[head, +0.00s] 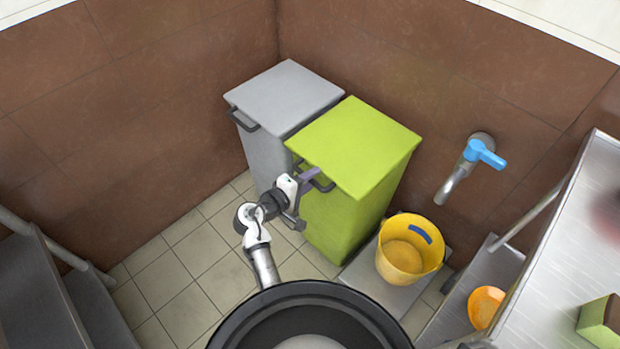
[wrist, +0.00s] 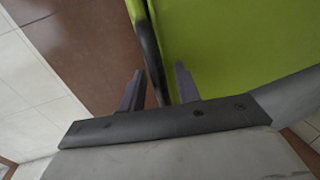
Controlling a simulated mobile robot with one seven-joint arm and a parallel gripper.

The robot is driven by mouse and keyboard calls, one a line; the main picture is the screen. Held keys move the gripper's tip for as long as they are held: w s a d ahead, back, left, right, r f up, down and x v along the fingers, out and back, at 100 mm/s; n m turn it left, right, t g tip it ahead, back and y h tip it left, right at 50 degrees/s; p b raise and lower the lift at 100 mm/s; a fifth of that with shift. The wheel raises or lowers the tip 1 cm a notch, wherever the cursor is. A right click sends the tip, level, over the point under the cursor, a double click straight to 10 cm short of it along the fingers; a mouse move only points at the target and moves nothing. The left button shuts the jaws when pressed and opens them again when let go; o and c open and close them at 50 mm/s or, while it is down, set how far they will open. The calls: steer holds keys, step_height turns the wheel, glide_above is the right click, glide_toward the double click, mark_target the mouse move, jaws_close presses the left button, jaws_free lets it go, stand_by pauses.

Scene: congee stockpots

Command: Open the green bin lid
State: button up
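The green bin (head: 345,225) stands in the corner of the room with its green lid (head: 357,145) closed flat on top. A dark handle (head: 322,184) sticks out from the lid's front edge. My gripper (head: 309,175) is at that front edge, beside the handle. In the wrist view my gripper's two fingers (wrist: 158,82) are apart, with the dark handle (wrist: 150,55) running between them and the green lid (wrist: 235,40) to the right. I cannot tell whether either finger touches the handle.
A grey bin (head: 285,98) with its own handle stands close on the left. A yellow bucket (head: 402,270) sits to the right on a low grey platform. A tap with a blue lever (head: 485,152) juts from the wall. Steel shelving (head: 560,240) is at the right; tiled floor (head: 185,265) is clear at left.

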jaws_close()
stand_by(0.3)
